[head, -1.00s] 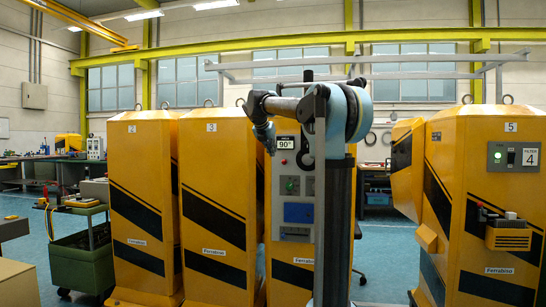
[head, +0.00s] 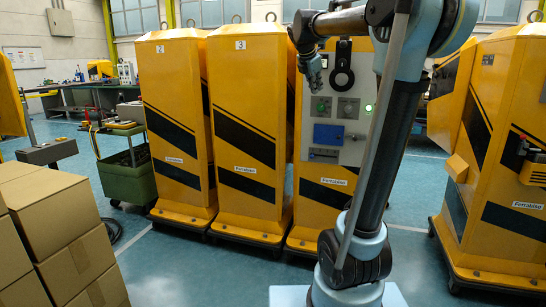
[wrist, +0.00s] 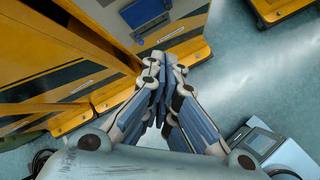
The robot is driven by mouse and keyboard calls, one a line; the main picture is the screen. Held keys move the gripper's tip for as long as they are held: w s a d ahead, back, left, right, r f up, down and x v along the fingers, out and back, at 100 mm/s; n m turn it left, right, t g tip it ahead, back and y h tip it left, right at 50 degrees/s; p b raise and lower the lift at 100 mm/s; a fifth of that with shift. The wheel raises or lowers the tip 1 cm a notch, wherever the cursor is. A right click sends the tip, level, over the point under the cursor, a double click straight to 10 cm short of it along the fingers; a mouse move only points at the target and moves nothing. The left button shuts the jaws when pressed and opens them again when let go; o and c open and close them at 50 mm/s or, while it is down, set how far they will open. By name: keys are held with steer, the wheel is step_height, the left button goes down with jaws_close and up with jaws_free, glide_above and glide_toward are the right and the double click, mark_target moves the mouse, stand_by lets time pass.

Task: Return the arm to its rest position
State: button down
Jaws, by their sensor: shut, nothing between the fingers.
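My gripper (wrist: 163,65) is shut and empty in the wrist view, its fingertips together and pointing at the floor near the foot of a yellow cabinet. In the head view my gripper (head: 313,80) hangs at the left end of my raised arm, in front of the upper part of the yellow cabinet with the grey control panel (head: 338,135). My arm's upper link stretches left from the elbow at the top right. The gripper is small in the head view. I cannot tell there whether it touches the cabinet.
Yellow cabinets numbered 2 (head: 170,120) and 3 (head: 245,120) stand left of the panel cabinet. Another yellow cabinet (head: 505,200) stands at right. Cardboard boxes (head: 65,225) are stacked at lower left, with a green cart (head: 125,180) behind. Blue floor (head: 200,265) lies open in front.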

steer(key=s+f+m+g+y, duration=0.2)
steer(key=s+f+m, duration=0.9)
steer(key=s+f, duration=0.8)
steer(key=s+d+f+m+g+y, duration=0.1)
steer(key=s+f+m+g+y, duration=0.1)
steer(key=s+f+m, duration=1)
steer(key=s+f, duration=0.7)
steer(key=s, duration=0.2)
steer(key=shift+f, duration=0.4)
